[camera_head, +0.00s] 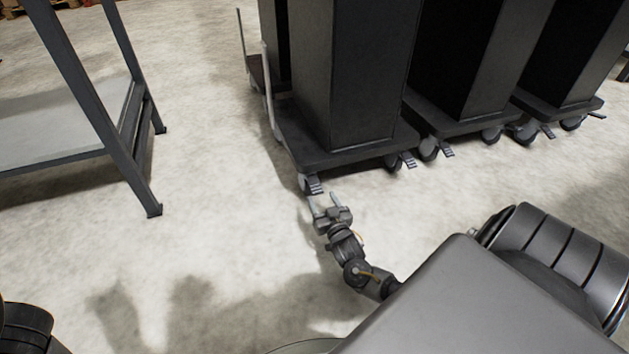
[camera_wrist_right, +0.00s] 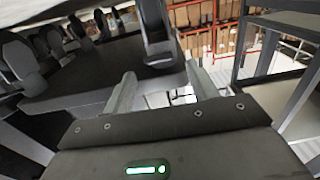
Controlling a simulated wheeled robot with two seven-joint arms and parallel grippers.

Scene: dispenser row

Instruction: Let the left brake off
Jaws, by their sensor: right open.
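The nearest dark dispenser (camera_head: 345,75) stands on a wheeled dolly (camera_head: 345,157). The left brake is a small ridged pedal (camera_head: 314,184) at the caster on the dolly's near left corner. My right gripper (camera_head: 323,201) is open and empty, low over the floor just in front of this pedal. In the right wrist view a dark caster-and-pedal part (camera_wrist_right: 158,48) shows beyond the gap between the open fingers (camera_wrist_right: 162,90). I cannot tell whether a finger touches the pedal or whether the pedal is up or down. My left gripper is out of view.
The same dolly has a right brake pedal (camera_head: 408,160). More dispensers on dollies (camera_head: 465,122) stand in a row to the right. A metal-framed table (camera_head: 60,130) stands at the left. The floor between table and dolly is clear.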

